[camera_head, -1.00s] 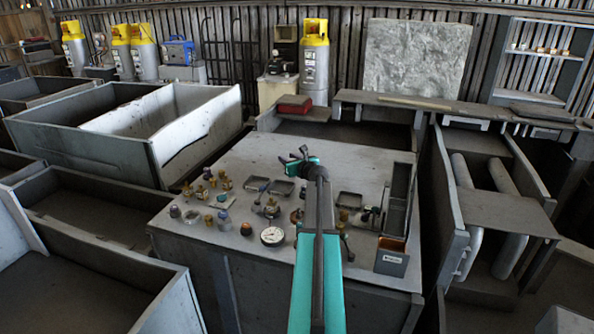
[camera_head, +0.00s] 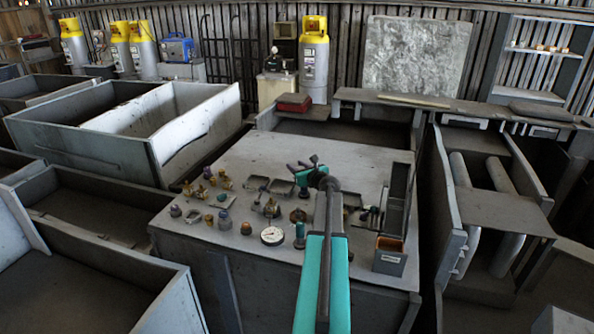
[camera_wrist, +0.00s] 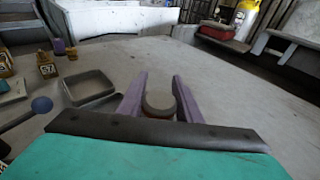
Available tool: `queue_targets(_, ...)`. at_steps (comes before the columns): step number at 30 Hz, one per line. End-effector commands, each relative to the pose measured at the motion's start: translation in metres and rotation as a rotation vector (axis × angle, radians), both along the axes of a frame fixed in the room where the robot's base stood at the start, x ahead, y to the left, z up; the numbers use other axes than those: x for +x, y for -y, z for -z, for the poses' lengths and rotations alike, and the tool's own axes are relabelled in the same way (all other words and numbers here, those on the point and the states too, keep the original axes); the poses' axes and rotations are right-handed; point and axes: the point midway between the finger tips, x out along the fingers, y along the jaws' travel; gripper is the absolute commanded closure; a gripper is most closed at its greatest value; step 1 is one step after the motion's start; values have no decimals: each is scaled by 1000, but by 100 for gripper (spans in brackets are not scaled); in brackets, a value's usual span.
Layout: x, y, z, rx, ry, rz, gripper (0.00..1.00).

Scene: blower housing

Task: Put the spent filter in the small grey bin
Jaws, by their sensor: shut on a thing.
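My gripper (camera_wrist: 159,100) has its two purple fingers on either side of a short round piece, which I take to be the spent filter (camera_wrist: 159,101). It has a grey top and a reddish band below. The fingers are shut on it. In the head view my gripper (camera_head: 304,168) is over the far middle of the grey bench, and the filter is too small to make out there. The small grey bin (camera_head: 388,263), with a white label and an orange-brown inside, stands at the bench's front right, to the right of and nearer than my gripper.
A tall narrow grey holder (camera_head: 398,190) stands right behind the bin. A pressure gauge (camera_head: 271,236), shallow trays (camera_head: 280,187) and several brass fittings (camera_head: 223,182) crowd the left and middle. A red case (camera_head: 293,103) lies behind. The bench's far part is mostly clear.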

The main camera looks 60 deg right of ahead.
Motion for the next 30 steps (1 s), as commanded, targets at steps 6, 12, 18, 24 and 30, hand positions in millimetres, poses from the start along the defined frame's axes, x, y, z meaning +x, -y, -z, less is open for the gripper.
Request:
queue_targets(6,1,0,18,1,0,0,95)
queue_targets(12,1,0,21,-1,0,0,95)
queue_targets(18,1,0,22,-1,0,0,95)
queue_targets(24,1,0,23,-1,1,-1,52)
queue_targets(30,1,-1,23,-1,1,-1,50)
